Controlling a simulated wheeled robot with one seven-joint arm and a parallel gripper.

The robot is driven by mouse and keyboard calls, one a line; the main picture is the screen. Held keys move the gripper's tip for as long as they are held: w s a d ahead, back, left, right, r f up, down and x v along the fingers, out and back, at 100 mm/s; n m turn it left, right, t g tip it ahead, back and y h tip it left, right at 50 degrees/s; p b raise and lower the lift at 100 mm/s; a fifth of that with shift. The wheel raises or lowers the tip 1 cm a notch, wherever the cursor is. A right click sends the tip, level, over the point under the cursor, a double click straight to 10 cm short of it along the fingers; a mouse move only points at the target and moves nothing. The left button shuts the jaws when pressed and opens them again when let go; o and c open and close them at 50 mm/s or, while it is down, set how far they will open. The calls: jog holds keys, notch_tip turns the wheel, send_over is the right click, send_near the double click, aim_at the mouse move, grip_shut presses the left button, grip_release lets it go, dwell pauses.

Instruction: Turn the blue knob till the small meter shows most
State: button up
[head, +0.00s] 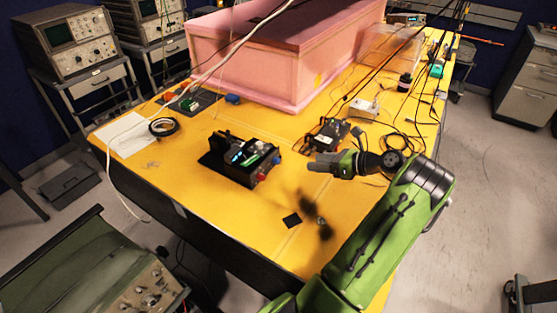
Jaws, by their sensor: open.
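A black boxy device (222,167) stands on the yellow table. On its right end sit a small blue knob (276,159) and a red knob (261,177). A small lit display (238,157), pale blue, shows on the device; it may be the small meter, but its reading is too small to make out. My gripper (313,164) is open and empty, to the right of the blue knob and apart from it. Its fingers point left toward the device. My green arm comes in from the lower right.
A large pink foam enclosure (240,60) stands behind the device. Another dark device (329,133) lies close behind my gripper, with cables to the right. A black tape roll (162,127) lies at left. A small black square (292,220) lies near the front edge.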

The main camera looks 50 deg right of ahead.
aim_at(279, 162)
jog(key=b+x, duration=0.1)
jog(key=x, duration=1.2)
jog(key=shift+w+d, duration=0.1)
grip_shut()
jog(key=shift+n+h, duration=0.6)
jog(key=shift+n, duration=0.3)
jog(key=shift+a+f+n+h+b, duration=0.1)
jog(key=shift+a+n+h+b, duration=0.25)
jog(key=shift+n+h, duration=0.45)
jog(key=n+h+b, duration=0.1)
jog(key=n+b, duration=0.2)
jog(key=shift+a+f+t+h, duration=0.1)
jog(key=shift+a+t+h, duration=0.05)
jog(key=shift+t+h, duration=0.25)
jog(key=shift+n+b, duration=0.35)
jog(key=shift+n, duration=0.05)
